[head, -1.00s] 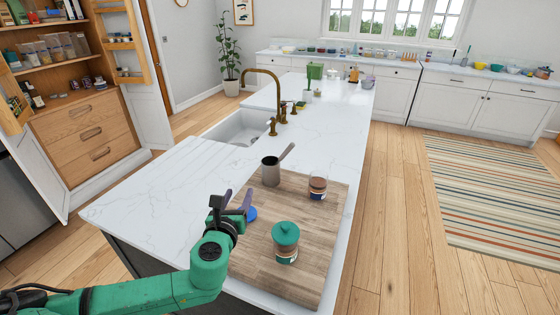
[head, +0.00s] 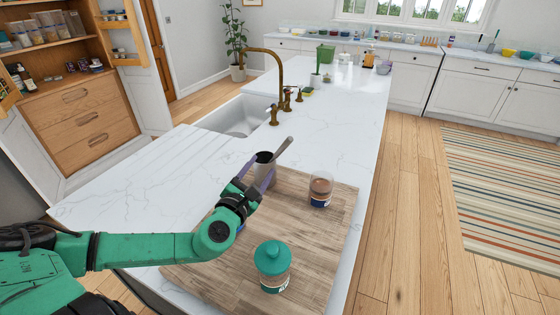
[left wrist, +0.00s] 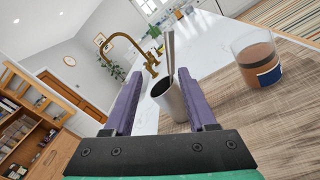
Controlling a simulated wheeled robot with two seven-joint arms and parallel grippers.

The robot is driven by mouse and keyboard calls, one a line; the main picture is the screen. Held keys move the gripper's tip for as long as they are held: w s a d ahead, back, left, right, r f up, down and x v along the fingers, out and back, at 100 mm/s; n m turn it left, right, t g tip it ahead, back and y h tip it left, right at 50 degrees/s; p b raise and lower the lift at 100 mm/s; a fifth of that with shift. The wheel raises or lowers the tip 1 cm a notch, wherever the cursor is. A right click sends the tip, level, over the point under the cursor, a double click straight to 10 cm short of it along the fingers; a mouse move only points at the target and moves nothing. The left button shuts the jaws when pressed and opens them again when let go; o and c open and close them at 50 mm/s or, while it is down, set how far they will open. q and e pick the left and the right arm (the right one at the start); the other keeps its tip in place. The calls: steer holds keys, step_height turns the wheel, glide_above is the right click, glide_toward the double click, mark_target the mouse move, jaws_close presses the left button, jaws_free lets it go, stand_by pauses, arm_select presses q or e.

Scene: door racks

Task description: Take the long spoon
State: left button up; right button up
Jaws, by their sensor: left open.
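The long spoon (head: 282,149) leans in a grey cup, its handle sticking up and to the right above the rim. In the left wrist view its handle (left wrist: 171,52) rises from the cup between my fingers. The cup (head: 264,170) stands upright on the wooden board, partly hidden by my gripper; it also shows in the left wrist view (left wrist: 172,100). My left gripper (head: 256,178) is open, with its purple fingers close to the cup and pointing at it. In the left wrist view the cup and spoon lie between the fingers, nearer the right one. My right gripper is not in view.
A jar of brown contents (head: 320,189) stands right of the cup on the board (head: 215,270). A jar with a teal lid (head: 272,266) stands at the front of the board. The sink and brass faucet (head: 278,75) are behind. The counter left of the board is clear.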

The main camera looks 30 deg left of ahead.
arm_select(q)
step_height(320, 180, down, 3)
steer(key=s+b, duration=0.1)
steer(key=b, duration=0.1)
glide_toward(278, 153)
steer(key=w, duration=0.4)
steer(key=w+a+p, duration=0.1)
steer(key=w, duration=0.2)
steer(key=w+p, duration=0.1)
steer(key=w, duration=0.2)
steer(key=shift+w+a, duration=0.15)
steer(key=shift+w, duration=0.35)
steer(key=shift+s, duration=0.1)
jaws_close()
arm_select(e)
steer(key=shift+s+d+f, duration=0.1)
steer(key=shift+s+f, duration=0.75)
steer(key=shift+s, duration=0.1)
